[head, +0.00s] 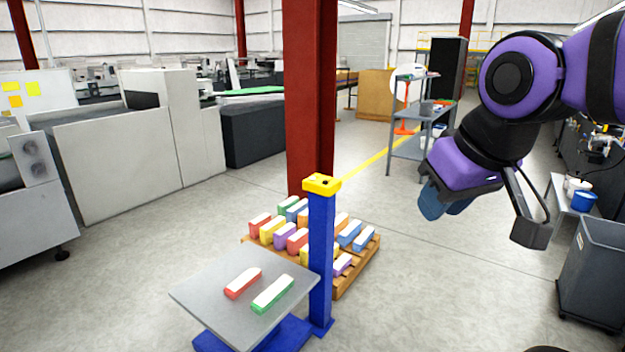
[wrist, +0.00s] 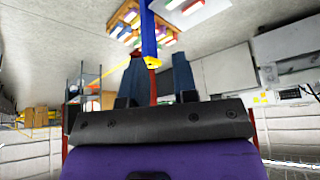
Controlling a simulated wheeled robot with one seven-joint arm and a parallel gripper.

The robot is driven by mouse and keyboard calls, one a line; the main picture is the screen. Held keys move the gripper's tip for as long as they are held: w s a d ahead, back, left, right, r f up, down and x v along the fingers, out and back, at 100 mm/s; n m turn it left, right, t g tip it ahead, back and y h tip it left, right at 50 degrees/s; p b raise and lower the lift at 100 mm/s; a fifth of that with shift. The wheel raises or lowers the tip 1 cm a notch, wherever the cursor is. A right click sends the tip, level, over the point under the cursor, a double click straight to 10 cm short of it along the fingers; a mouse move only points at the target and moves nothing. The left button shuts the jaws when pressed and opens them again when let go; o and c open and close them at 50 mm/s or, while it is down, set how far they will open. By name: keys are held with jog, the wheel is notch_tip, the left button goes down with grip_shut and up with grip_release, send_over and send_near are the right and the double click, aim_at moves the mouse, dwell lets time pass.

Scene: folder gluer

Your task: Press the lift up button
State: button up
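The lift has a blue post (head: 321,250) topped by a yellow control head (head: 321,184) with small dark marks on it. I cannot tell which of these is the up button. The lift's grey platform (head: 205,290) carries a red box (head: 242,283) and a green box (head: 272,294). My gripper (head: 444,202) is in the air to the right of the yellow head, clear of it. In the wrist view, which looks upside down, my gripper's two blue fingers (wrist: 157,75) stand apart with nothing held. The yellow head (wrist: 152,64) shows between them, farther off.
A wooden pallet (head: 358,272) with several coloured boxes lies behind the lift post. A red column (head: 308,95) rises behind it. A grey shelf cart (head: 408,150) stands further back, and a dark bin (head: 594,275) is at right. Floor between post and bin is clear.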

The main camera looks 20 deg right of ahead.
grip_shut()
dwell(1.4)
